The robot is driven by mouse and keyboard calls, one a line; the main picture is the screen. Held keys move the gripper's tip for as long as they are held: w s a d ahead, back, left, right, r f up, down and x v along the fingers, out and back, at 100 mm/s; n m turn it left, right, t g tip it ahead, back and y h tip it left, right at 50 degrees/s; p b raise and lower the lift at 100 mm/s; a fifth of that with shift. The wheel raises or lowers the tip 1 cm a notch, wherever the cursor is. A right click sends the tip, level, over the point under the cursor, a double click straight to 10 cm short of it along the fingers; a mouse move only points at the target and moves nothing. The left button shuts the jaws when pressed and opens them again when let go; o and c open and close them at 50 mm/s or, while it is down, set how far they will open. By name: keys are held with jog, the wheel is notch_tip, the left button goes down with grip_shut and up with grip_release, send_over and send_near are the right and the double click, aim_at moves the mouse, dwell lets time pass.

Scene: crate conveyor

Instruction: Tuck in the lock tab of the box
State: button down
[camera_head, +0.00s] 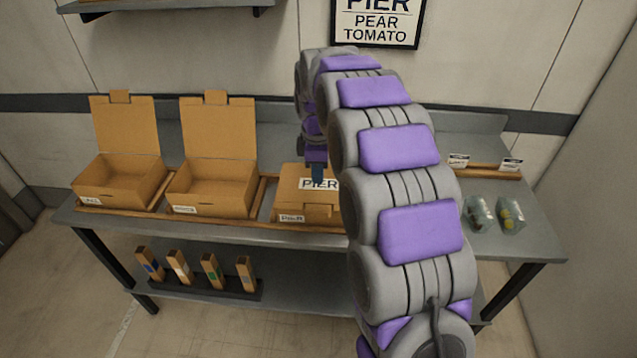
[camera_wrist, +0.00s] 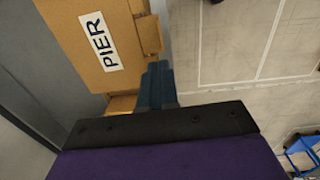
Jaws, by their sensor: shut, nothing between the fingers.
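The cardboard box labelled PIER (camera_head: 291,200) stands on the table with its lid down over it. In the wrist view its lid (camera_wrist: 82,20) carries a PIER label, and the lock tab (camera_wrist: 151,35) juts from the lid's edge. In the head view the tab (camera_head: 319,212) shows at the front edge; I cannot tell how far it is folded. My gripper (camera_head: 318,177) is shut and empty, pointing down over the lid. In the wrist view its fingertips (camera_wrist: 158,72) are close beside the lid edge and tab; contact is unclear. My arm hides the box's right side.
Two open boxes (camera_head: 117,182) (camera_head: 212,190) stand to the left between wooden rails. Two clear containers (camera_head: 479,213) (camera_head: 511,217) with contents stand at the right. Several small cartons (camera_head: 180,267) stand on the lower shelf. A PIER, PEAR, TOMATO sign (camera_head: 377,20) hangs on the wall.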

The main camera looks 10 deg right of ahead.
aim_at(317, 213)
jog(key=f+b, duration=0.1)
jog(key=f, duration=0.5)
jog(key=f+b, duration=0.2)
jog(key=f, duration=0.4)
jog(key=shift+w+a+f, duration=0.1)
jog(key=shift+w+f, duration=0.1)
